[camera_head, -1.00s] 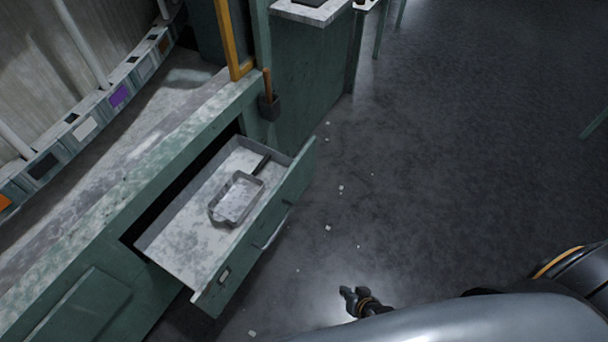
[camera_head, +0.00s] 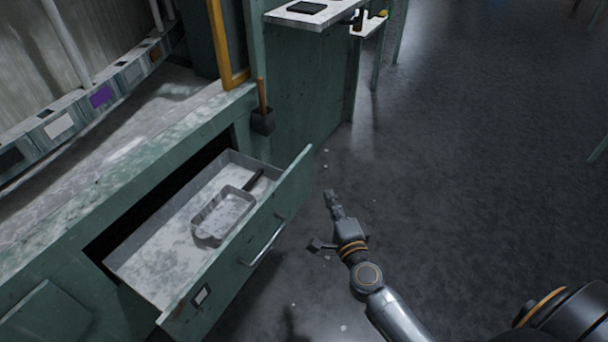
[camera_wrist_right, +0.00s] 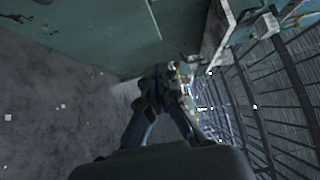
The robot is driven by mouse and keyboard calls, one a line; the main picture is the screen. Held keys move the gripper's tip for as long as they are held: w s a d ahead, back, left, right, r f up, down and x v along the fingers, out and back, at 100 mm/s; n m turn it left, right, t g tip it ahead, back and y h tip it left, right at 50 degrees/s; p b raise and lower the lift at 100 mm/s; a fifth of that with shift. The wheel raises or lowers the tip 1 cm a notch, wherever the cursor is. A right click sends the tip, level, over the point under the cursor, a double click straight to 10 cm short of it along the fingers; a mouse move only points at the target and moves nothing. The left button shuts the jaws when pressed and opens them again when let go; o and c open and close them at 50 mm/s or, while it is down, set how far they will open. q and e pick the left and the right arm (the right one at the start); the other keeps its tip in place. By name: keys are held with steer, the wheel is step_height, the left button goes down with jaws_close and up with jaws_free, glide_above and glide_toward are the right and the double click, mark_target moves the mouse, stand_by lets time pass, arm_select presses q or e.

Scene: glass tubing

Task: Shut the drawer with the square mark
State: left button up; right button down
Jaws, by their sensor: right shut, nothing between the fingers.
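A green drawer (camera_head: 235,262) stands pulled out of the bench in the head view. Its front has a metal bar handle (camera_head: 268,243) and a small framed label (camera_head: 202,295) near its lower left end; the shape on the label is too small to tell surely. A grey tray (camera_head: 222,214) lies inside the drawer. My right gripper (camera_head: 331,197) is shut and empty, to the right of the drawer front and apart from it. Its closed fingers also show in the right wrist view (camera_wrist_right: 160,82), with a green panel beyond. My left gripper is not in view.
The green bench (camera_head: 60,255) runs along the left. A taller green cabinet (camera_head: 305,85) stands past the drawer's far end, with a dark holder (camera_head: 263,121) beside it. Open dark floor (camera_head: 480,170) lies to the right, with small pale scraps.

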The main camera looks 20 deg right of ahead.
glide_toward(302, 159)
steer(key=w+d, duration=0.2)
steer(key=d, duration=0.1)
steer(key=w+a+b, duration=0.1)
steer(key=w+a, duration=0.1)
steer(key=w, duration=0.1)
steer(key=shift+b, duration=0.35)
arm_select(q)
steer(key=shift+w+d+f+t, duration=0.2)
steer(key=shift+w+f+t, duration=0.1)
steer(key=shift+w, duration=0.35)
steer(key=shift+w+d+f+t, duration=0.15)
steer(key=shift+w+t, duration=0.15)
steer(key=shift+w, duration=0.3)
arm_select(e)
steer(key=shift+w+a, duration=0.2)
steer(key=shift+w, duration=0.1)
